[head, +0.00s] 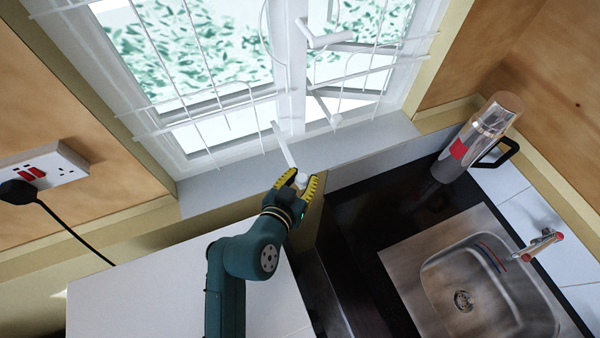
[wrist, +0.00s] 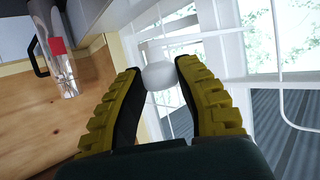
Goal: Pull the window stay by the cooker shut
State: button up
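The window stay (head: 284,147) is a thin white bar slanting down from the window frame over the sill, with a round white knob (head: 302,180) at its near end. My gripper (head: 301,179) is at this knob, with one black-and-yellow finger on each side. In the wrist view the knob (wrist: 160,76) sits between and just beyond the fingertips of my open gripper (wrist: 160,70). Contact with the fingers cannot be made out. The window (head: 200,60) has white frames, and a casement on the right stands at an angle.
A second short stay (head: 321,106) is farther right. White wire bars (head: 192,100) cross the window. A steel flask (head: 480,135) with a dark handle stands right, near the sink (head: 490,290). A socket with a plug (head: 45,170) is on the left wall.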

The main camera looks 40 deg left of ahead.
jog(key=o, duration=0.4)
jog(key=shift+d+f, duration=0.1)
jog(key=shift+d, duration=0.1)
jog(key=shift+s+a, duration=0.1)
jog(key=shift+s+r, duration=0.2)
jog(key=shift+s, duration=0.1)
jog(key=v, duration=1.1)
jog(key=shift+r, duration=0.15)
